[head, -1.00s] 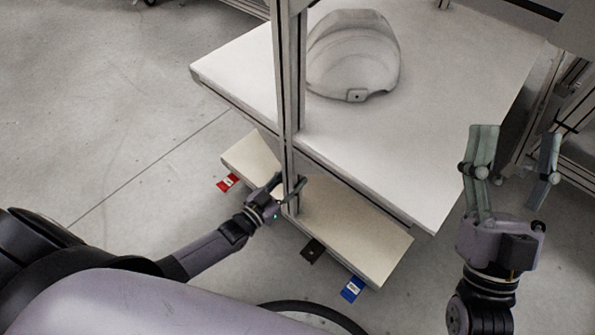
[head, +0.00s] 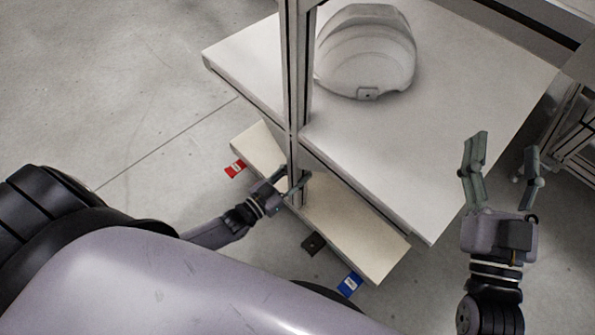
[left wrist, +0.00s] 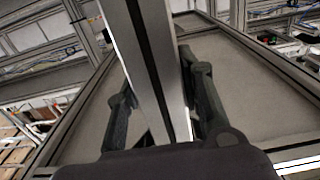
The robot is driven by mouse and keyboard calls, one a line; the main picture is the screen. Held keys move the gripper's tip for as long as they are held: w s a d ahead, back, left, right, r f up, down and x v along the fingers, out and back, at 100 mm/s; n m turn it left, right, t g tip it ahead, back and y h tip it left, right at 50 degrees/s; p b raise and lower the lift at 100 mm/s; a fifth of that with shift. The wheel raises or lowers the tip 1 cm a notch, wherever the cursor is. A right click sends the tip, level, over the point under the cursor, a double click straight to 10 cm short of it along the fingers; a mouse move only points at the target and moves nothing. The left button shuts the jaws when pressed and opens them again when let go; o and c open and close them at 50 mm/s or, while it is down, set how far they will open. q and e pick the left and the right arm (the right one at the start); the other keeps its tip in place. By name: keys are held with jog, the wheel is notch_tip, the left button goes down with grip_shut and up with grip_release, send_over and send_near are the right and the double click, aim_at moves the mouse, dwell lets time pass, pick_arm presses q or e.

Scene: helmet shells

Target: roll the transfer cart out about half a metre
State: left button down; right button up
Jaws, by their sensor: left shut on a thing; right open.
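The transfer cart (head: 420,170) has a white top, a lower shelf (head: 345,230) and an upright aluminium post (head: 297,90) at its near edge. A pale helmet shell (head: 366,55) rests on the top, behind the post. My left gripper (head: 295,187) is shut on the post, low down near the lower shelf. In the left wrist view its fingers (left wrist: 165,105) lie on both sides of the post (left wrist: 150,65). My right gripper (head: 504,160) is open and empty, at the right of the cart's near right corner. The cart's wheels are hidden.
Red (head: 235,169), black (head: 313,244) and blue (head: 349,284) tags show at the near edge of the lower shelf. A metal frame (head: 565,140) stands close at the right. The concrete floor (head: 110,80) at the left is clear.

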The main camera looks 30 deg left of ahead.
pick_arm(q)
jog(key=c, duration=1.1)
grip_release()
jog(key=shift+s, duration=0.15)
jog(key=v, duration=1.2)
